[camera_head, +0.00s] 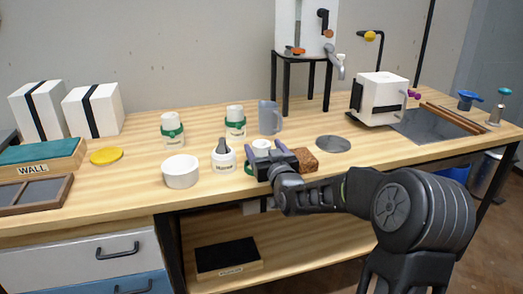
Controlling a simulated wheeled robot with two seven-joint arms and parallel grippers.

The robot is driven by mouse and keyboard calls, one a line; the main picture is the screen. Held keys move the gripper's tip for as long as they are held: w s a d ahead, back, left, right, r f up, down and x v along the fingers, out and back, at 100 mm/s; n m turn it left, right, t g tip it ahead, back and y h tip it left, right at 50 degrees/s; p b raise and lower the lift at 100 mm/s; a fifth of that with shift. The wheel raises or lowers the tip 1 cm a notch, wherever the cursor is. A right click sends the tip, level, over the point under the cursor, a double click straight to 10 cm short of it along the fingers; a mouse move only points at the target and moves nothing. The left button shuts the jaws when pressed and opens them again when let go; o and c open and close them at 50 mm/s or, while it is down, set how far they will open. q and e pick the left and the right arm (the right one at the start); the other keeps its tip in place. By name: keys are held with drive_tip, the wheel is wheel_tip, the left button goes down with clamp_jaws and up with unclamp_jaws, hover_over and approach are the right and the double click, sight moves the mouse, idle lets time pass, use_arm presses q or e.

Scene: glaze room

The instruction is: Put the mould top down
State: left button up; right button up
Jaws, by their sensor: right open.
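My right gripper (265,152) reaches in over the front edge of the bench, its two purple-grey fingers spread apart. A white jar with a green band (261,144) shows between and behind the fingers; its lower part is hidden, and I cannot tell whether the fingers touch it. Two white blocks with black straps, a left one (21,102) and a right one (77,107), stand upright at the back left and look like strapped moulds. No separate mould top can be made out for sure. My left gripper is out of view.
The wooden bench (130,185) also holds a white bowl (181,172), a labelled pot (223,160), two green-banded jars (172,131) (235,121), a grey jug (269,117), a brown sponge (306,160) and a grey disc (333,144). Bare wood lies around the yellow disc (106,156).

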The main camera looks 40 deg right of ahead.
clamp_jaws()
wheel_tip(320, 180, up, 10)
drive_tip(key=p, duration=0.1)
drive_tip(key=shift+p, duration=0.4)
idle(0.8)
idle(0.4)
